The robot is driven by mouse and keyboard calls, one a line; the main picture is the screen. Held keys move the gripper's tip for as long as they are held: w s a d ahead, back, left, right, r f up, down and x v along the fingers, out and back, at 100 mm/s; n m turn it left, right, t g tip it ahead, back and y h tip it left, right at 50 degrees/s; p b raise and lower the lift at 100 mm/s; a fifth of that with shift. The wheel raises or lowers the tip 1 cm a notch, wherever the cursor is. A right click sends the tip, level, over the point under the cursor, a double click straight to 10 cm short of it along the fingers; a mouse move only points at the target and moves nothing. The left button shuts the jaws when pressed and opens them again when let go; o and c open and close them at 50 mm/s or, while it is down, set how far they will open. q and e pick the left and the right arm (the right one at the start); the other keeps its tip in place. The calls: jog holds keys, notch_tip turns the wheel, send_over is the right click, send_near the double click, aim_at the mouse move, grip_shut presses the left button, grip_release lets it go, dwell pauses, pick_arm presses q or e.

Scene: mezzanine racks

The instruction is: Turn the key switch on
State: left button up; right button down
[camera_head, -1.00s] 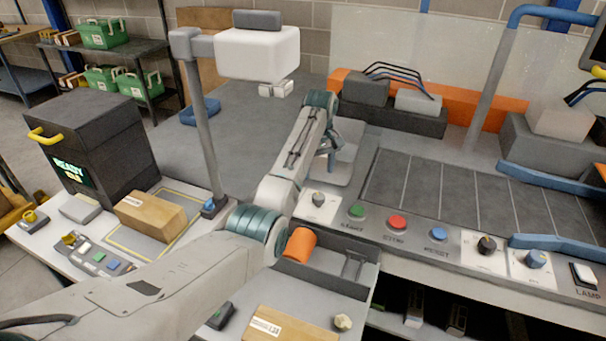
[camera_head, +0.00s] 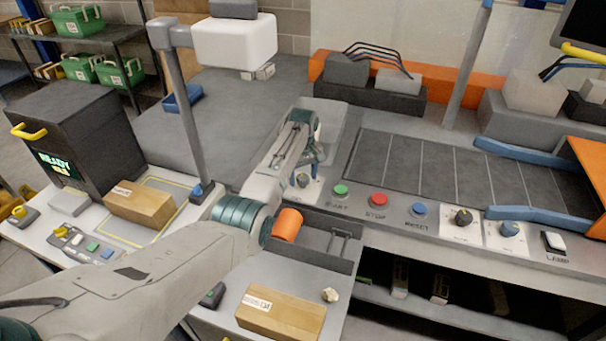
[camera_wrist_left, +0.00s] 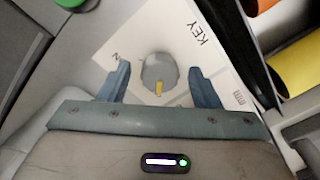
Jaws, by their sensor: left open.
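The key switch (camera_wrist_left: 158,72) is a round grey knob on a white plate marked KEY. Its yellow mark points toward the bottom of the left wrist view. In the head view the key switch (camera_head: 303,179) sits at the left end of the control panel, partly behind my arm. My left gripper (camera_wrist_left: 159,68) is open, with one blue-grey finger on each side of the knob in the wrist view; I cannot tell whether they touch it. In the head view my left gripper (camera_head: 314,153) is just above and behind the knob. My right gripper is out of view.
Along the panel are a green button (camera_head: 340,190), a red button (camera_head: 378,199), a blue button (camera_head: 418,209), two more knobs and a lamp switch (camera_head: 554,241). An orange cylinder (camera_head: 287,225) lies in a dark tray below the key switch. A cardboard box (camera_head: 281,314) is nearer.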

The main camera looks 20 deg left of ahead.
pick_arm(q)
jog(key=shift+c, duration=0.9)
jog(key=c, duration=0.8)
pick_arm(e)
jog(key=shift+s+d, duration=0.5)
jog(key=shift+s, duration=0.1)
